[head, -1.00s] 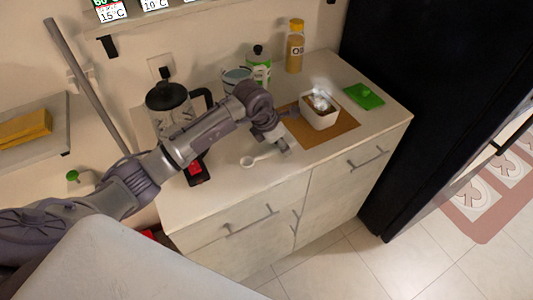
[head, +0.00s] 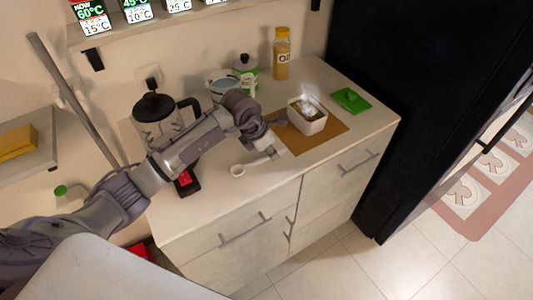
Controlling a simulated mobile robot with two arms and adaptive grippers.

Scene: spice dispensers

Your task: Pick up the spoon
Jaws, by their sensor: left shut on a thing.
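A small white spoon (head: 238,170) lies at the front part of the counter, its round bowl to the left and its handle running right toward my gripper. My left gripper (head: 273,154) reaches down over the counter and is shut on the spoon's handle end. The fingertips are small in the head view, so their exact contact is hard to make out. My right gripper is not in view.
A white container (head: 306,119) stands on a brown mat (head: 331,138) to the right. A green item (head: 351,99), a yellow bottle (head: 282,55), a green-and-white jar (head: 246,69) and a black-lidded press (head: 156,107) are on the counter (head: 220,205). A dark fridge stands at right.

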